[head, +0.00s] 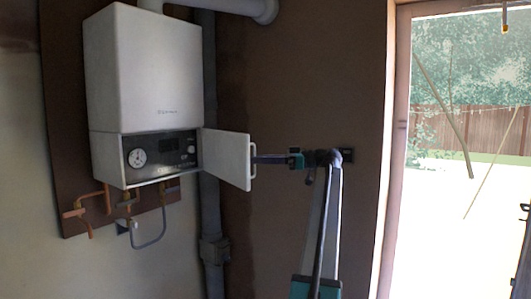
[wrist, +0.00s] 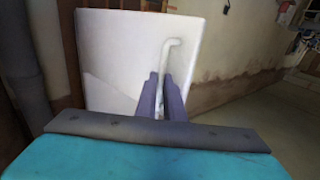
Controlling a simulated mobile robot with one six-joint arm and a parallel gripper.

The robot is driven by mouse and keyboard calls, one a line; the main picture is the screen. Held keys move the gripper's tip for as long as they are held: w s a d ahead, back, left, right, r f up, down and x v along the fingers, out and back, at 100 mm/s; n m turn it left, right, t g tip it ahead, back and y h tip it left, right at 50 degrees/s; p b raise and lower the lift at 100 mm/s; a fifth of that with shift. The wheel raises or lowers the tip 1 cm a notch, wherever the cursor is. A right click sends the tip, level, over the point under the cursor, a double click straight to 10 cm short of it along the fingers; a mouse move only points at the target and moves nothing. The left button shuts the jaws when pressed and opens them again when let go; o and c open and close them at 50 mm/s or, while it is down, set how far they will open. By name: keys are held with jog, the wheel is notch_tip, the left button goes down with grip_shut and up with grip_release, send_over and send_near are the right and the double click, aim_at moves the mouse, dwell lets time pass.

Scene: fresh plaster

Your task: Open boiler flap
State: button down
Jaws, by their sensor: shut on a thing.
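The white boiler (head: 155,70) hangs on a dark board on the wall at the left of the head view. Its white flap (head: 226,157) stands swung out to the right on its hinge side, and the dark control panel (head: 160,152) with a round gauge is uncovered. The flap also fills the upper middle of the wrist view (wrist: 115,55). My gripper (head: 256,160) is at the flap's free edge, shut on the white bar handle (head: 252,160). In the wrist view the two fingers (wrist: 162,95) close around the lower part of the handle (wrist: 170,48).
Copper pipes and valves (head: 127,203) hang below the boiler. A grey vertical pipe (head: 211,220) runs down the wall behind the flap. A bright glazed door (head: 455,150) is at the right. Floor space shows right of the flap in the wrist view.

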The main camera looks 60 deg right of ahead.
jog(key=shift+w+d+p, duration=0.3)
jog(key=shift+d+p, duration=0.1)
jog(key=shift+d, duration=0.15)
jog(key=c, duration=2.3)
grip_release()
jog(key=o, duration=0.4)
jog(key=shift+w+f, duration=0.1)
jog(key=shift+w, duration=0.15)
jog(key=shift+o, duration=0.2)
jog(key=shift+w+d+f, duration=0.1)
jog(key=shift+w, duration=0.1)
jog(key=shift+s, duration=0.25)
jog(key=shift+s, duration=0.1)
